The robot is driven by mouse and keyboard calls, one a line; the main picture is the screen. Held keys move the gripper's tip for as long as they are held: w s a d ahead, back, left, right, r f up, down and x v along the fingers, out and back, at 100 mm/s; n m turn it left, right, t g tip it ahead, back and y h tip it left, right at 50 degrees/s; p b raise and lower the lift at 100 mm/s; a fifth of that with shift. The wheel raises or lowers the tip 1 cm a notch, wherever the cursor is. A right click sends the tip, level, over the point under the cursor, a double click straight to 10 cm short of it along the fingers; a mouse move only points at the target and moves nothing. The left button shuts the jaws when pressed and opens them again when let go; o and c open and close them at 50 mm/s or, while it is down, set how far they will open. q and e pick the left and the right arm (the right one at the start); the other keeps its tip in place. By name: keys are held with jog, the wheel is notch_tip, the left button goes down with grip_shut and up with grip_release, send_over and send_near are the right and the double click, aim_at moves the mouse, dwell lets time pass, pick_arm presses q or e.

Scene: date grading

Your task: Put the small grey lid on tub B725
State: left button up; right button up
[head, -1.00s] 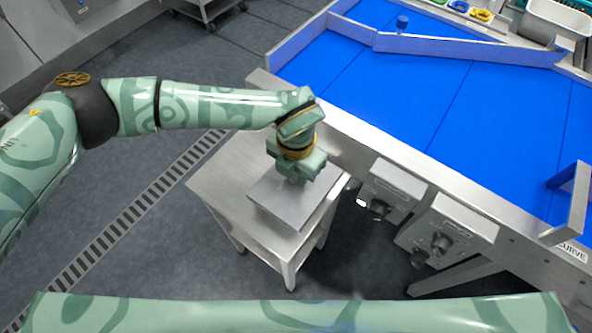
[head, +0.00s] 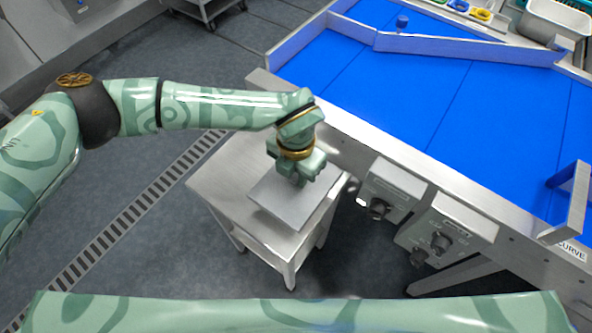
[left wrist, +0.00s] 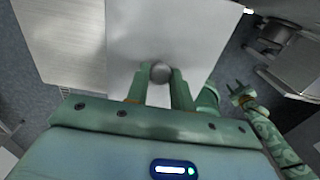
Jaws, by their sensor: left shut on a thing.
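The grey lid (head: 283,207) is a flat, square plate over the top of a small steel trolley. In the left wrist view the lid (left wrist: 135,42) shows a round knob (left wrist: 160,72) between my fingers. My left gripper (head: 298,181) points down at the lid and is shut on that knob, one finger on each side (left wrist: 160,80). I cannot tell whether the lid rests on the trolley or is just above it. My right gripper (left wrist: 239,89) shows small in the left wrist view, its fingers apart and empty. No tub marked B725 can be made out.
The steel trolley (head: 222,177) stands beside a sorting table with a blue surface (head: 400,95). Control boxes (head: 395,186) with knobs jut from the table's side, close to the trolley's right. Open floor lies left.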

pick_arm(q)
jog(key=shift+f, duration=0.45)
dwell(0.3)
jog(key=o, duration=1.5)
jog(key=shift+c, duration=0.2)
jog(key=shift+r, duration=0.1)
jog(key=shift+r+p, duration=2.5)
jog(key=shift+r, duration=1)
jog(key=shift+f, duration=0.1)
